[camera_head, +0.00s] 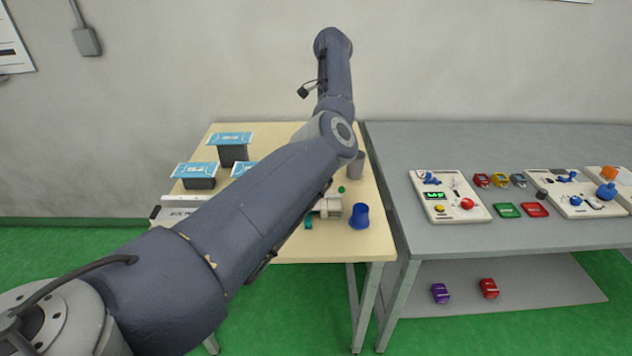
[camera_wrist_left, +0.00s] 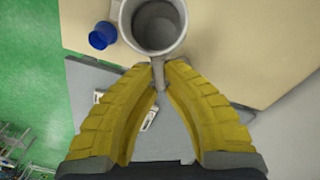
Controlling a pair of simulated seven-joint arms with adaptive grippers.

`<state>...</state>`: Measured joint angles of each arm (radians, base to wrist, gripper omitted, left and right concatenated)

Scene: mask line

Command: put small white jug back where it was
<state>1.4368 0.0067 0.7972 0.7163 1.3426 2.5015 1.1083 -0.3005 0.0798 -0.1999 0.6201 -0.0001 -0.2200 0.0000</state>
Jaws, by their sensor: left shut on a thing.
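In the left wrist view, my left gripper (camera_wrist_left: 158,75) has its yellow fingers closed together on the handle of the small white jug (camera_wrist_left: 180,45), which looks pale grey here. The jug's round open mouth faces the camera and its inside looks empty. The top of the jug is cut off by the frame edge. I cannot tell whether its base touches the table. In the head view, my left arm hides the gripper. A grey cylinder (camera_head: 356,166) shows just beside the arm; I cannot tell whether it is the jug. My right gripper is not in view.
A blue cup (camera_head: 359,216) stands near the front right of the wooden table (camera_head: 215,240); it also shows in the left wrist view (camera_wrist_left: 102,36). Blue-topped boxes (camera_head: 231,140) stand at the left. A grey table (camera_head: 480,240) with boards adjoins on the right.

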